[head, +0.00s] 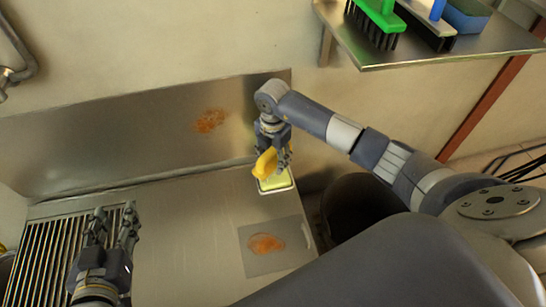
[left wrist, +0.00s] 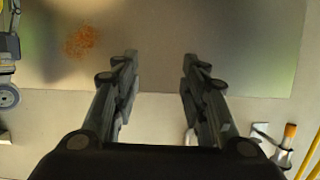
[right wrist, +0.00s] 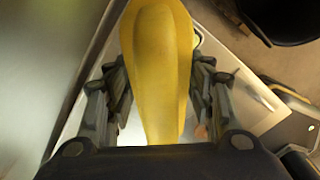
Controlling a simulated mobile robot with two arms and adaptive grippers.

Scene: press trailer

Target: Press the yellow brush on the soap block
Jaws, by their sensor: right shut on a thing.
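The yellow brush (head: 265,163) is held in my right gripper (head: 275,156) at the right end of the steel counter. In the right wrist view the yellow brush (right wrist: 160,70) fills the space between the fingers. The pale yellow-green soap block (head: 275,183) sits in a white dish (head: 292,184) directly under the brush. The brush's lower end overlaps the soap in the head view; I cannot tell whether they touch. My left gripper (head: 114,211) is open and empty above the ribbed drainer at the left, and its spread fingers also show in the left wrist view (left wrist: 160,60).
An orange stain (head: 265,243) marks a grey square on the counter (head: 190,230), and another stain (head: 210,121) is on the steel backsplash. A shelf (head: 450,50) at the upper right holds a green brush (head: 380,15). A dark bin (head: 350,205) stands right of the counter.

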